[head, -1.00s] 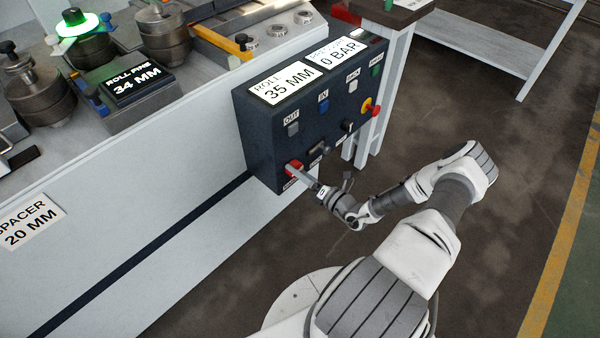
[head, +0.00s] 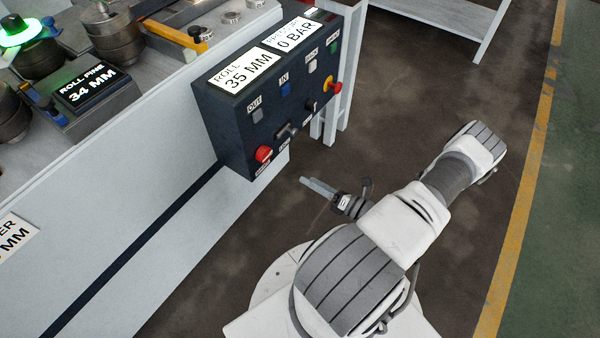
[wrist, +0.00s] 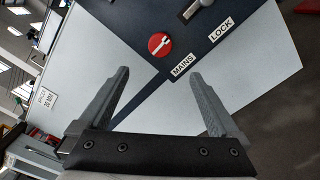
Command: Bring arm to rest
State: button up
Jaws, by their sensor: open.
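My gripper (head: 318,187) is in the head view, below and to the right of the control box, clear of it and empty. In the wrist view my gripper (wrist: 160,88) shows two grey fingers spread apart with nothing between them. The dark control box (head: 235,125) carries a red mains knob (head: 263,154) at its lower left corner. In the wrist view the red knob (wrist: 160,44) lies ahead, beyond the fingertips, beside the MAINS label. The box's displays read ROLL 35 MM and 0 BAR.
The white machine body (head: 150,190) fills the left, with rollers and a ROLL PINS 34 MM sign (head: 88,90) on top. A pale table leg (head: 345,80) stands behind the box. Open dark floor (head: 400,90) lies to the right, up to a yellow line (head: 518,215).

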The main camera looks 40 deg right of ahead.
jog(key=shift+s+d, duration=0.2)
jog(key=shift+s, duration=0.25)
